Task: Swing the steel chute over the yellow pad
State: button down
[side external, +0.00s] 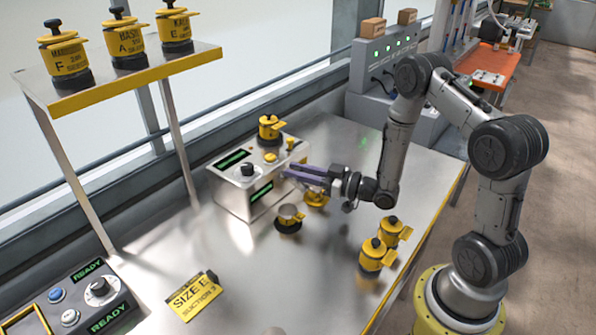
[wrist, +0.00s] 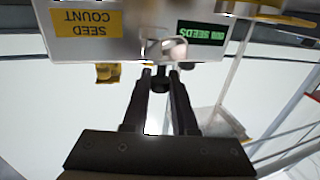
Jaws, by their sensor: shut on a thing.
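My gripper (side external: 292,170) reaches in from the right to the right side of the white seeder box (side external: 232,190). In the wrist view, my gripper (wrist: 161,75) has its two dark fingers closed about a small black knob (wrist: 160,84). A shiny steel piece (wrist: 170,48), which looks like the chute, shows just beyond the knob, against the box face; whether the two are joined is unclear. A small yellow patch (side external: 271,157) on the box top may be the pad. The chute is not clear in the side view, where the fingers cover that spot.
A yellow canister (side external: 269,128) stands on the box. A silver-topped cup (side external: 289,216) stands in front of it, with a yellow pot (side external: 316,198) below my gripper. Two yellow pots (side external: 376,254) stand near the right table edge. A yellow size card (side external: 192,296) lies at front.

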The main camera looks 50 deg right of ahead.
jog(key=shift+d, duration=0.1)
dwell(0.3)
jog(key=shift+w+d+n+g+y, duration=0.2)
jog(key=shift+d+n+g+y, duration=0.35)
jog(key=shift+n+g+y, duration=1.05)
jog(key=shift+w+d+n+g+y, duration=0.25)
jog(key=shift+d+n+g+y, duration=0.25)
jog(key=shift+n+g+y, duration=1.05)
jog(key=shift+w+d+n+g+y, duration=0.2)
jog(key=shift+d+n+g+y, duration=0.7)
jog(key=shift+y, duration=1.25)
jog(key=shift+a+n, duration=0.3)
jog(key=shift+n, duration=0.05)
jog(key=c, duration=0.7)
grip_release()
